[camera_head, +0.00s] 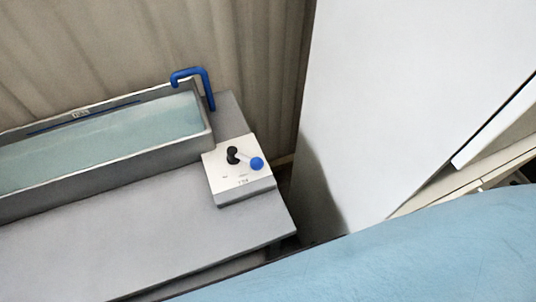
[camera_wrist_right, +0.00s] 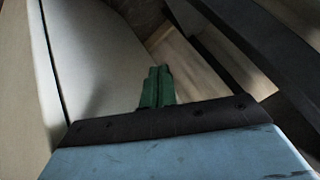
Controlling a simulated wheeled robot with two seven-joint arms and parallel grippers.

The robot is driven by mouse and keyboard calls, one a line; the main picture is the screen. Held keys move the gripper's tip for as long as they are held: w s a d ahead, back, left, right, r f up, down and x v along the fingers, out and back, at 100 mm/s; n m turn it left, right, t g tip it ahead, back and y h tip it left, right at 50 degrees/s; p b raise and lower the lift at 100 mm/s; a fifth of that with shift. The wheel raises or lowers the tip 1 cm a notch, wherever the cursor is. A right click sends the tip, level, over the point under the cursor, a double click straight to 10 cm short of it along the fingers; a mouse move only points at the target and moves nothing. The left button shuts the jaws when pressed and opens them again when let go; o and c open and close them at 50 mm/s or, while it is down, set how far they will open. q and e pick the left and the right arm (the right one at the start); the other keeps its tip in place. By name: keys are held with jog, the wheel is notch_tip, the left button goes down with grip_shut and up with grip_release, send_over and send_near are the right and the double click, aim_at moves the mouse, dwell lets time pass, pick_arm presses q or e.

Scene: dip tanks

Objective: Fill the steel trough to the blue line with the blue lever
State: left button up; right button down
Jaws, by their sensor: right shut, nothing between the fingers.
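The steel trough (camera_head: 110,163) sits on the grey bench at left in the head view, with pale blue-green water (camera_head: 110,140) in it. A blue line (camera_head: 60,122) runs along its far inner wall, just above the water surface. A blue spout (camera_head: 207,85) bends over the trough's right end; no stream is clear. The blue lever (camera_head: 257,164) has a round knob and leans right from a black pivot on a white box. My right gripper (camera_wrist_right: 157,87) shows green fingers shut together with nothing between them, away from the lever. My left gripper is not in view.
The white control box (camera_head: 242,193) stands at the bench's right end. The bench top (camera_head: 120,245) in front of the trough is clear. A tall white panel (camera_head: 390,90) stands right of the bench. My light blue arm covers the lower right.

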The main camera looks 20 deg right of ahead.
aim_at(246, 159)
jog(key=w+a+r+m+t+y, duration=0.1)
jog(key=w+r+m+t, duration=0.25)
jog(key=r, duration=0.55)
jog(key=w+a+r+m+t+p, duration=0.1)
jog(key=w+a+r+m+t, duration=0.1)
jog(key=w+r+m, duration=0.45)
jog(key=w+a+r+m+t+y, duration=0.1)
jog(key=w+r+m+t, duration=0.15)
jog(key=r, duration=0.75)
jog(key=r+b+x, duration=0.1)
jog(key=b+x, duration=0.1)
jog(key=x, duration=0.7)
jog(key=a, duration=0.1)
jog(key=s+a+p, duration=0.1)
jog(key=a+p, duration=0.1)
jog(key=shift+s+a+r+t, duration=0.15)
jog(key=shift+s+r+t, duration=0.1)
jog(key=shift+t, duration=0.05)
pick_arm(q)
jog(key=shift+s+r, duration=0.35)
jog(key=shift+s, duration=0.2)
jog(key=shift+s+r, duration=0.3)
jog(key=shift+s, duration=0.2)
pick_arm(e)
jog(key=shift+f, duration=0.1)
jog(key=shift+h, duration=0.3)
